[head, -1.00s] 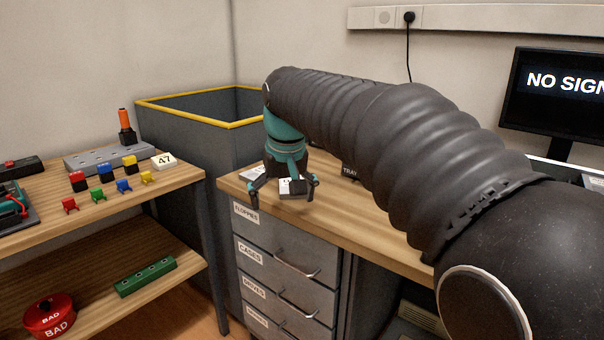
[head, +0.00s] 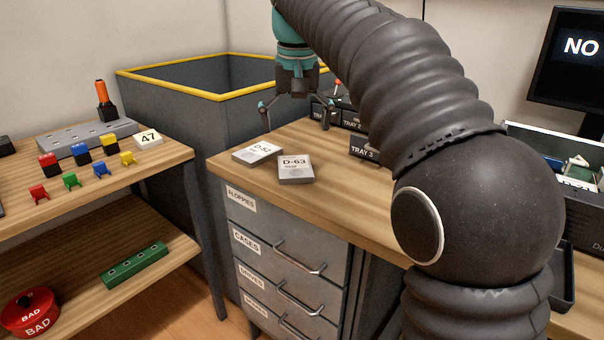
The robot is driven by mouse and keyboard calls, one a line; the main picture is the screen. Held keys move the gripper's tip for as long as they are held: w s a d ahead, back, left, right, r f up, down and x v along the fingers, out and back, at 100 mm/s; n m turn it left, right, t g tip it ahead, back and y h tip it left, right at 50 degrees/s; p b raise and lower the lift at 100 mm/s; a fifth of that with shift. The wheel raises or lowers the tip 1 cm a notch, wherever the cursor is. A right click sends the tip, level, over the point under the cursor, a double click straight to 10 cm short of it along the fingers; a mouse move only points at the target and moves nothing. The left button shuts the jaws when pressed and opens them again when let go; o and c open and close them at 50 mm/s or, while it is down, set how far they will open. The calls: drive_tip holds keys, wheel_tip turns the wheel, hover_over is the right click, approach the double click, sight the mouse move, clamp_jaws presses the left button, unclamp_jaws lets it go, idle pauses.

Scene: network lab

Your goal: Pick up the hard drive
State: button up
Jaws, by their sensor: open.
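Two flat, labelled, drive-like blocks lie on the wooden desk top (head: 345,180), near its left front corner. The grey-white block marked D-63 (head: 296,177) is at the right. The paler block marked D-52 (head: 257,152) is just to its left and farther back. The labels do not clearly say which is the hard drive. My gripper (head: 296,114) is teal and dark grey, points down with its fingers spread, and holds nothing. It is in the air above and behind both blocks, apart from them.
Trays, including TRAY 3 (head: 366,147), stand behind and right of the blocks. A yellow-rimmed grey bin (head: 186,93) is behind the desk's left end. A shelf (head: 168,158) with coloured clips stands left. A monitor (head: 570,60) is at right.

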sight(295, 166)
drive_tip(key=f, duration=0.3)
drive_tip(key=shift+w+f, duration=0.2)
drive_tip(key=shift+w, duration=0.1)
drive_tip(key=shift+w+a+f+b, duration=0.15)
drive_tip(key=shift+f+b, duration=0.15)
drive_tip(key=shift+f, duration=0.55)
drive_tip(key=shift+w+f+b, duration=0.2)
drive_tip(key=shift+f+b, duration=0.1)
drive_tip(key=shift+f, duration=0.55)
drive_tip(key=shift+w+a+f+b, duration=0.15)
drive_tip(key=shift+f+b, duration=0.15)
drive_tip(key=shift+f, duration=0.55)
drive_tip(key=c, duration=1.5)
drive_tip(key=shift+r, duration=0.1)
drive_tip(key=shift+r, duration=0.1)
